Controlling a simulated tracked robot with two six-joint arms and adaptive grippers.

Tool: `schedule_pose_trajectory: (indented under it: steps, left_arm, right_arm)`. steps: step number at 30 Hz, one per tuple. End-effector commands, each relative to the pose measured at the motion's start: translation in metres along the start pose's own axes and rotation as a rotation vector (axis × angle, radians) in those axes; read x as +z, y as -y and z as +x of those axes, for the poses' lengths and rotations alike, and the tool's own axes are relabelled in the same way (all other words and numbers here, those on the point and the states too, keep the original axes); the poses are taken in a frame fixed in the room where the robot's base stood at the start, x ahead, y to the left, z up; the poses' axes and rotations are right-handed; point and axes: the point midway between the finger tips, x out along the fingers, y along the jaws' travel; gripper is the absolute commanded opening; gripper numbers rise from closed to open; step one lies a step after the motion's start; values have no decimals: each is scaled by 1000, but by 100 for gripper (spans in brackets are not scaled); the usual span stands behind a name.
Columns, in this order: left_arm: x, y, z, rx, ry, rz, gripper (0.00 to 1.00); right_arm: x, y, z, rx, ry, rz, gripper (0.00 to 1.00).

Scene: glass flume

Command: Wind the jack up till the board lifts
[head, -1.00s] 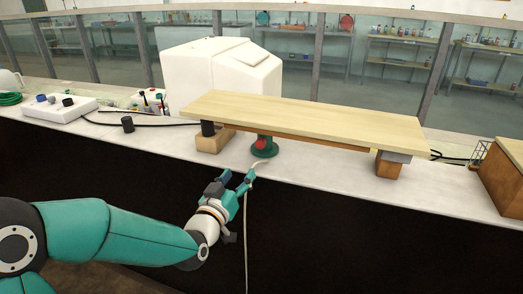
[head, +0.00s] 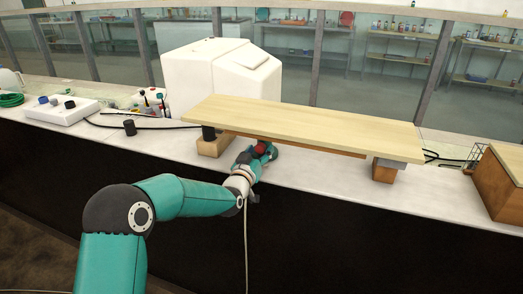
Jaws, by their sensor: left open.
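The pale wooden board (head: 310,122) lies along the white bench, borne near its left end by a black post on a wooden block (head: 212,146) and near its right end by another wooden block (head: 384,172). The jack stands under the board, left of its middle. Its red part (head: 261,148) shows, but most of its green body is hidden behind my left gripper (head: 262,154). The gripper is open, right at the jack's front. I cannot tell whether it touches the jack or where the crank is. My right gripper is not in view.
A white tank (head: 205,80) stands behind the board. A white control box (head: 60,108) and a black cylinder (head: 129,127) are on the left, and a brown box (head: 500,180) is on the right. A cable hangs over the bench's front edge.

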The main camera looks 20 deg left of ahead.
Motion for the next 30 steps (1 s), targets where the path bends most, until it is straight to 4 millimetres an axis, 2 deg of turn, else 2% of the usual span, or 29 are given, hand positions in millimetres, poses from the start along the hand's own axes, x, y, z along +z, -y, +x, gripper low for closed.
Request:
schedule_pose_trajectory:
  steps: [9, 19, 20, 21, 30]
  left_arm:
    - [0, 0, 2, -1, -1, 0, 56]
    - [0, 1, 2, -1, -1, 1, 1]
    - [0, 1, 2, -1, -1, 1, 0]
    - [1, -8, 2, 1, -1, 1, 0]
    - [1, 4, 1, -5, -4, 45, 0]
  right_arm:
    - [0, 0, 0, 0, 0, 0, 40]
    - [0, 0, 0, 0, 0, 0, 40]
    - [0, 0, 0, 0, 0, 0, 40]
    - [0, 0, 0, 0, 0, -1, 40]
    - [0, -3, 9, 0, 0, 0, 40]
